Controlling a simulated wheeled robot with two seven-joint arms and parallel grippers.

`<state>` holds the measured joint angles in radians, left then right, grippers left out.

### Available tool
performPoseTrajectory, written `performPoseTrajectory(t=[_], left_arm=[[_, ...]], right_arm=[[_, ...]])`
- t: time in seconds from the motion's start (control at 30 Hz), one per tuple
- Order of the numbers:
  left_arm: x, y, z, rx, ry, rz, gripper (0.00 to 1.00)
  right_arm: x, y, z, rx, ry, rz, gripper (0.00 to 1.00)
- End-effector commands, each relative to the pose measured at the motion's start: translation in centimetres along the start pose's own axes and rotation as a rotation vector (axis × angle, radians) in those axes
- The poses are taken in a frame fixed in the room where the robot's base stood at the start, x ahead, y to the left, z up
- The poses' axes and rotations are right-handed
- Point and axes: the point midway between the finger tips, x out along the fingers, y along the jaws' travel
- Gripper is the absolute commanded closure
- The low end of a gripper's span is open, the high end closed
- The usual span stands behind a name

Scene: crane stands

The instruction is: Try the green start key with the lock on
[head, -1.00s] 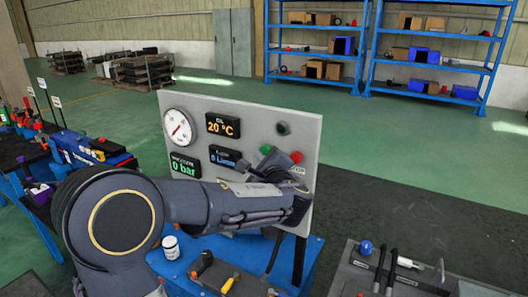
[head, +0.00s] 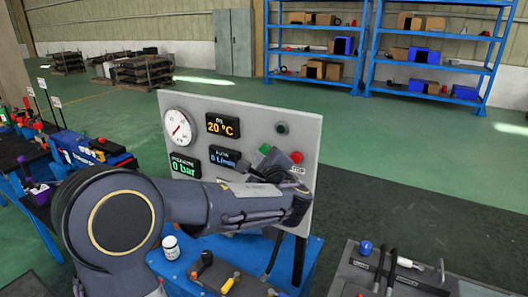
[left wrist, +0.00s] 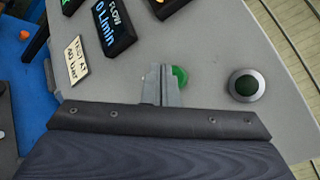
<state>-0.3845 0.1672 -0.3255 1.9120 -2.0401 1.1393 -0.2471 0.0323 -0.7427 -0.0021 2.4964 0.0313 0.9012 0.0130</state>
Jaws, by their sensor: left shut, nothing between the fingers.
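The green start key (head: 265,149) is a round green button on the grey upright panel (head: 222,109), left of a red button (head: 296,157). My left gripper (head: 252,167) is shut and empty, its fingertips just below the green key. In the left wrist view the fingers (left wrist: 160,84) overlap the near side of the green key (left wrist: 180,76), which shows partly behind them. I cannot tell whether they touch it. A dark green round lamp (left wrist: 247,86) in a metal ring looks unlit. I cannot make out a lock. My right gripper is not in view.
The panel carries a gauge (head: 179,127) and displays for temperature, pressure (head: 186,165) and flow (left wrist: 106,28); pressure and flow read 0. A white bottle (head: 170,247) and handled parts sit on the blue stand below. A grey tool bench (head: 408,276) stands at right.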

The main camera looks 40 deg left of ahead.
Motion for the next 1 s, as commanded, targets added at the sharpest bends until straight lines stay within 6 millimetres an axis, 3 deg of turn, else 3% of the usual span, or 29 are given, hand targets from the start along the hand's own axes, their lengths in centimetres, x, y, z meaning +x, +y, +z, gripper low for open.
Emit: performPoseTrajectory(t=[1.0], left_arm=[[0.61,-0.42,-0.46,0.000,0.000,0.001,1.00]], right_arm=[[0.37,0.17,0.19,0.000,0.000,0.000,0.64]])
